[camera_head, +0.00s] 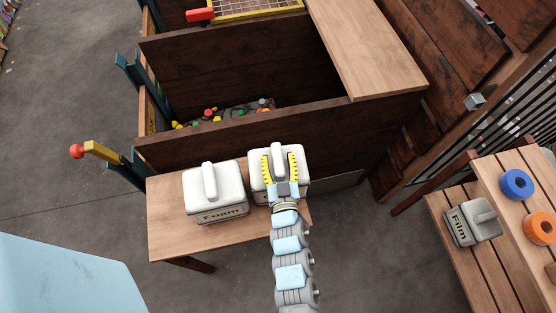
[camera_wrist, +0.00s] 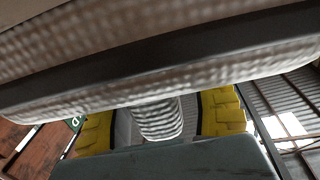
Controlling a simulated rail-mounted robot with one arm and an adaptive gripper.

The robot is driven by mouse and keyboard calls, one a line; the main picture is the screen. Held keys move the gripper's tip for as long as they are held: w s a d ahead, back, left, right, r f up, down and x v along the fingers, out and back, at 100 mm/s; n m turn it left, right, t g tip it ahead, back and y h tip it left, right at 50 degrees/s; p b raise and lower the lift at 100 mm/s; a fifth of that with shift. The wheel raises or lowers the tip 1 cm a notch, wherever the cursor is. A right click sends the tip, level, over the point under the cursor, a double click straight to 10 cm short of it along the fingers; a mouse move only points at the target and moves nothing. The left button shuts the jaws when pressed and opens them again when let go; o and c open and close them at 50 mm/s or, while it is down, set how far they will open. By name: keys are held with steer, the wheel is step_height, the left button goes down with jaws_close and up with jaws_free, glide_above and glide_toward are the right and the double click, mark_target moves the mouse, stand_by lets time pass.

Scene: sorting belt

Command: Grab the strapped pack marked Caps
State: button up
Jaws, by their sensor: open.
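A white pack (camera_head: 299,153) with a raised handle stands on the right part of the wooden bench. Its front is mostly hidden by my arm, so I cannot read its mark. My gripper (camera_head: 279,163) is open above this pack, its yellow fingers on either side of the handle (camera_head: 277,150). In the wrist view, the yellow fingers of my gripper (camera_wrist: 160,115) flank a white ribbed handle (camera_wrist: 158,121), and a dark strap (camera_wrist: 170,55) crosses a white textured surface. Contact with the handle cannot be told.
A similar white pack marked Foam (camera_head: 215,193) stands just left on the bench (camera_head: 165,226). A deep wooden bin (camera_head: 270,125) with colourful small items is behind. A grey pack marked Film (camera_head: 472,222) and blue (camera_head: 516,185) and orange (camera_head: 541,228) rings lie on slatted wood at right.

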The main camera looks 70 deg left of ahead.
jaws_close()
